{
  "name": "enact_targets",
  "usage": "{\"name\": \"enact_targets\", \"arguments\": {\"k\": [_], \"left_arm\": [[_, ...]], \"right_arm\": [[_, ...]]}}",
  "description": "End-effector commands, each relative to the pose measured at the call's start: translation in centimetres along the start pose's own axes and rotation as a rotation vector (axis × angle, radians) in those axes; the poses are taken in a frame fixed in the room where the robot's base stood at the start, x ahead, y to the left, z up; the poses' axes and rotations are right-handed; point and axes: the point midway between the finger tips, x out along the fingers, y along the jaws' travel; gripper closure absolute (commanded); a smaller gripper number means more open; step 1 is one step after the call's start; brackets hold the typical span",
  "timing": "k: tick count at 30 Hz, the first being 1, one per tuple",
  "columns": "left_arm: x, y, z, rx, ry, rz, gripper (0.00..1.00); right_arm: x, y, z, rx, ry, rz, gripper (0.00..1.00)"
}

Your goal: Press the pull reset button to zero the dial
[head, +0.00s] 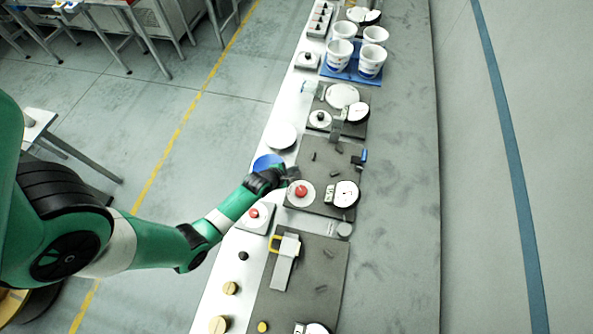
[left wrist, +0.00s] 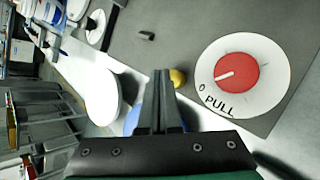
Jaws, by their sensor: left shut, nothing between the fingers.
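The pull reset button is a red round knob (left wrist: 238,72) with a white line, on a white disc (left wrist: 218,92) marked "0" and "PULL". In the head view the same red knob (head: 301,191) sits on the grey board (head: 322,153). A white-faced dial (head: 346,194) stands just right of it. My left gripper (head: 292,172) is at the board's left edge, just up and left of the knob. In the left wrist view its fingers (left wrist: 160,100) are shut and empty, left of the disc and apart from it. My right gripper is out of view.
A blue bowl (head: 268,162) lies beside my left wrist, with a white round piece (head: 281,136) beyond. Another red knob on a white base (head: 256,214) stands nearer. A small yellow ball (left wrist: 177,78) shows by the fingertips. The bench's right side is clear.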

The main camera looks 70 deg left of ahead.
Motion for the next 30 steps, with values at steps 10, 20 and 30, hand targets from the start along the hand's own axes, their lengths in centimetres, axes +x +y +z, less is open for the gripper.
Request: {"name": "enact_targets", "arguments": {"k": [10,20,30], "left_arm": [[0.02,-0.02,-0.02,0.0,0.0,0.0,1.0],[0.64,-0.49,-0.48,0.0,0.0,-0.001,1.0],[0.65,-0.47,-0.47,0.0,0.0,0.0,1.0]], "right_arm": [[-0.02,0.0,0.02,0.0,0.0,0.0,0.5],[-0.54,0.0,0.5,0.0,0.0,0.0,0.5],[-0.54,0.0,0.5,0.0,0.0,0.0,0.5]]}}
